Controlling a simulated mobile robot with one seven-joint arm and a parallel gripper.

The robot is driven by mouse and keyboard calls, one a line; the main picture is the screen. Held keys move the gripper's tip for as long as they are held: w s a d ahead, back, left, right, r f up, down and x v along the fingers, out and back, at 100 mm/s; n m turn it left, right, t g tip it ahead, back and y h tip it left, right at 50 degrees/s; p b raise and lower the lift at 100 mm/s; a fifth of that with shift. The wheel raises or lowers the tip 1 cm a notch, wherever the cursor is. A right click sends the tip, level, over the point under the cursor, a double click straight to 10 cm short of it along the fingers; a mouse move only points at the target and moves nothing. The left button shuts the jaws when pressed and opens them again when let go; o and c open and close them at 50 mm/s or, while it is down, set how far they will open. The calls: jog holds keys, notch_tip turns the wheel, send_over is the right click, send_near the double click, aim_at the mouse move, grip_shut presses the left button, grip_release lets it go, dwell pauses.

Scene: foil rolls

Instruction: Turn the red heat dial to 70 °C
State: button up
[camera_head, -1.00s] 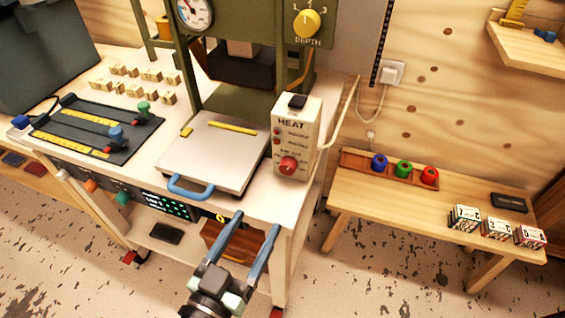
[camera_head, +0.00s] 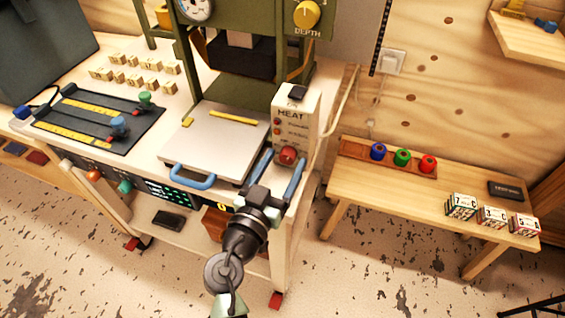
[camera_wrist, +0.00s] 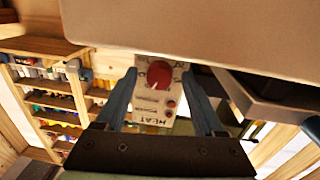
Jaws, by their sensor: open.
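The red heat dial (camera_head: 288,155) sits low on the front of the cream HEAT box (camera_head: 297,112) at the right end of the bench. In the wrist view the dial (camera_wrist: 159,74) appears upside down on the box, between my two blue fingers, with a white pointer mark on it. The scale around it is too small to read. My gripper (camera_head: 282,172) is open, its fingers pointing at the box, one on each side of the dial in the picture. I cannot tell whether the fingers touch the dial.
A white plate with a blue handle (camera_head: 193,180) lies just left of the box. The green press frame (camera_head: 245,98) stands behind. A low wooden bench (camera_head: 375,190) on the right holds coloured rings and printed blocks. The floor between is clear.

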grip_shut()
